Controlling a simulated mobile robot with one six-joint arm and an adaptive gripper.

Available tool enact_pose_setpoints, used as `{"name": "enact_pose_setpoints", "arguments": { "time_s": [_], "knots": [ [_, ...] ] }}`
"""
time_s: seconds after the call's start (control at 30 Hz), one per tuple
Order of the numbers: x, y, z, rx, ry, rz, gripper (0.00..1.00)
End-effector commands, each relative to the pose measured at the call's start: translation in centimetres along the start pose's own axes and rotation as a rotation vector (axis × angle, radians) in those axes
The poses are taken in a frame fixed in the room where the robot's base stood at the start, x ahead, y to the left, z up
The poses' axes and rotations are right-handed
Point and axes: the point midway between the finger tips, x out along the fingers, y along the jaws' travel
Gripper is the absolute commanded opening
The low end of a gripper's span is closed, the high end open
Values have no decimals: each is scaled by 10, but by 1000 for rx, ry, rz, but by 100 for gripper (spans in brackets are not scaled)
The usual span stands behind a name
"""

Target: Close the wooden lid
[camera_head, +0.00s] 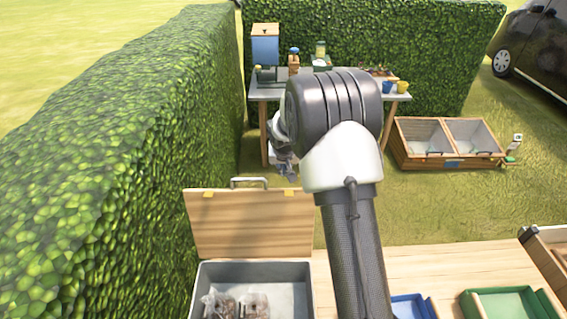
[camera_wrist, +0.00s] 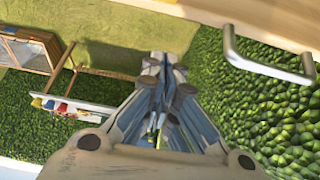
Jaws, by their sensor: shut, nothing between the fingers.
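The wooden lid (camera_head: 250,226) stands raised, about upright, at the back of a grey box (camera_head: 296,270). The box is open, with small clear bags of dark contents (camera_head: 238,305) inside. A metal handle (camera_head: 249,181) sits on the lid's top edge. My gripper (camera_head: 288,170) appears beyond the lid's top edge, just right of the handle, partly hidden by my arm. In the wrist view my gripper (camera_wrist: 157,66) is shut and empty. The lid's edge (camera_wrist: 260,14) and its handle (camera_wrist: 268,66) show at upper right there, apart from the fingers.
A tall hedge (camera_head: 110,160) runs close along the left. The wooden table (camera_head: 440,258) holds blue (camera_head: 412,306) and green (camera_head: 510,303) trays at right. A farther table (camera_head: 400,97) bears pots and a blue container. A wooden planter (camera_head: 445,160) stands on the grass. Grass lies open behind the lid.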

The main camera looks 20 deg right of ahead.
Motion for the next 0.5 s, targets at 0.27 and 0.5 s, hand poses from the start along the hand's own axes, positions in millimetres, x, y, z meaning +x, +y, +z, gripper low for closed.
{"name": "enact_pose_setpoints", "arguments": {
  "time_s": [0.27,0.5],
  "knots": [
    [54,1,0,0,-1,1,0],
    [33,0,22,-1,1,0,0]
  ]
}}
